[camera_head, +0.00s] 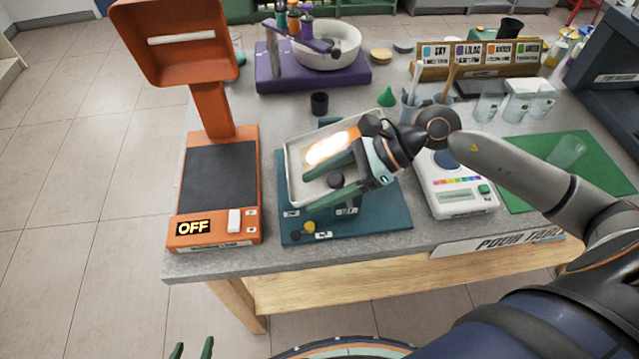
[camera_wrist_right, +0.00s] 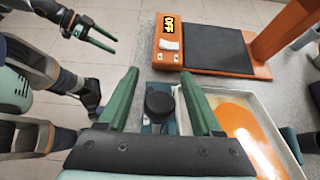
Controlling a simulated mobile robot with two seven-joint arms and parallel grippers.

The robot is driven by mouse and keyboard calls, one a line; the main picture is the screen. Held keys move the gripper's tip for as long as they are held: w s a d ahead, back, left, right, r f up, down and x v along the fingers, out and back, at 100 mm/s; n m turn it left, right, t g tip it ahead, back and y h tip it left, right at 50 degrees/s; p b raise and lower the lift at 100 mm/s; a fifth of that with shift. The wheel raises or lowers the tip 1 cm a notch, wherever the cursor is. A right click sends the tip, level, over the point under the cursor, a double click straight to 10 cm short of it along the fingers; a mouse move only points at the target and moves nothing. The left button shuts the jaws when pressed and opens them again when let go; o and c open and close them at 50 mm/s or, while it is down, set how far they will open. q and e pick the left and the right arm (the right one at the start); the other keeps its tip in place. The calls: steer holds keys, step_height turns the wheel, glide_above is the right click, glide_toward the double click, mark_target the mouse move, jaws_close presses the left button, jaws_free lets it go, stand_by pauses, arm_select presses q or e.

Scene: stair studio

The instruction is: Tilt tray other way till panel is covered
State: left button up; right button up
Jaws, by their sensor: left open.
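The white tray (camera_head: 293,185) sits on a teal base (camera_head: 385,218), partly hidden by my right arm. Glossy orange liquid (camera_head: 330,148) lies in it; the right wrist view shows the orange (camera_wrist_right: 240,130) over part of a pale panel, with a whitish area bare. I cannot tell the tray's tilt. A black round knob (camera_head: 336,181) stands at the tray's near side. My right gripper (camera_head: 308,190) is open, its green fingers on either side of the knob (camera_wrist_right: 160,102), with gaps. My left gripper (camera_head: 192,350) is open and empty, away from the table.
An orange stand (camera_head: 208,110) with an OFF display is left of the base. A white scale-like device (camera_head: 460,190) is right of it. A small black cup (camera_head: 319,103), purple stand (camera_head: 315,77) and cups with brushes (camera_head: 411,110) stand behind.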

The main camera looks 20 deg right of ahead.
steer(key=b+v, duration=0.2)
steer(key=v, duration=0.8)
steer(key=shift+s+d, duration=0.1)
steer(key=shift+d, duration=0.05)
steer(key=shift+v, duration=1.15)
steer(key=shift+s, duration=0.1)
